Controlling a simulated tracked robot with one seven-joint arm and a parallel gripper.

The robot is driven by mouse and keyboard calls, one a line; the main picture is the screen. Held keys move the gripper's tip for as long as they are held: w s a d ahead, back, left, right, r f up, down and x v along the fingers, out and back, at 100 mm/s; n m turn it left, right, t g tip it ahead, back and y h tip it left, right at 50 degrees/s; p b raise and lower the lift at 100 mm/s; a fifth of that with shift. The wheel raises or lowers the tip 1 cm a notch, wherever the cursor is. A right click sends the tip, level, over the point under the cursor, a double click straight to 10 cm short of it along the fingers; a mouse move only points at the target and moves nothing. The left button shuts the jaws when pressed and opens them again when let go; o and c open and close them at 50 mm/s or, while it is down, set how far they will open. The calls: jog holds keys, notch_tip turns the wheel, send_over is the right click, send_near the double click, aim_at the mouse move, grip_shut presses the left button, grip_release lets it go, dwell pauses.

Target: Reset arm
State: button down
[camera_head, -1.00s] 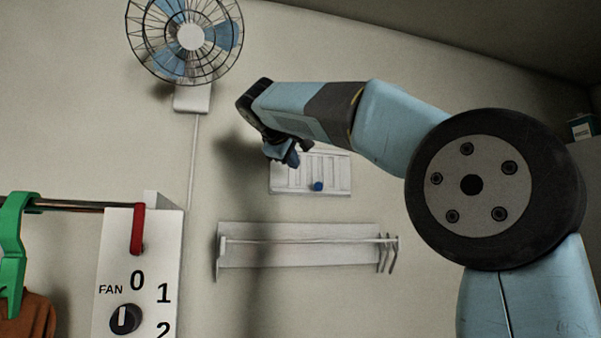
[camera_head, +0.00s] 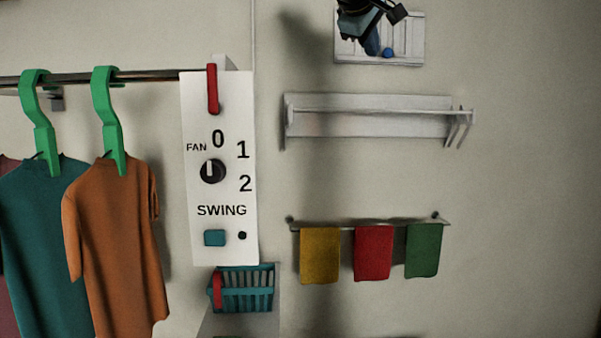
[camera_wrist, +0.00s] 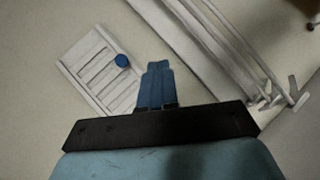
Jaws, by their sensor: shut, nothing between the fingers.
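My gripper (camera_head: 373,40) shows at the top edge of the head view, its blue fingers hanging down in front of a white slatted panel (camera_head: 410,50) with a blue knob (camera_head: 388,52). The rest of my arm is outside that view. In the wrist view my gripper (camera_wrist: 158,68) has its two blue fingers together with nothing between them. There the slatted panel (camera_wrist: 85,68) and its blue knob (camera_wrist: 122,60) are on the wall to the left of the fingers, apart from them.
A white wall shelf with a rail (camera_head: 375,118) is below the panel. Yellow, red (camera_head: 374,253) and green towels hang lower. At left are a fan control board (camera_head: 232,120), shirts on green hangers (camera_head: 107,120) and a teal basket (camera_head: 243,290). The right wall is bare.

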jog(key=s+d+f+m+g+y, duration=0.1)
jog(key=s+d+f+m+y, duration=0.1)
jog(key=s+f, duration=0.6)
jog(key=s+d+f+m+g+y, duration=0.2)
jog(key=s+f, duration=0.6)
jog(key=f, duration=1.1)
jog(key=s+d+f+m+g+y, duration=0.1)
jog(key=s+d+f+m+g, duration=0.1)
jog(key=s+f, duration=0.6)
notch_tip(320, 180, down, 6)
jog(key=shift+s+d+f+m+y, duration=0.25)
jog(key=shift+s+d+m+y, duration=0.15)
jog(key=shift+d+m, duration=0.65)
jog(key=shift+d, duration=0.1)
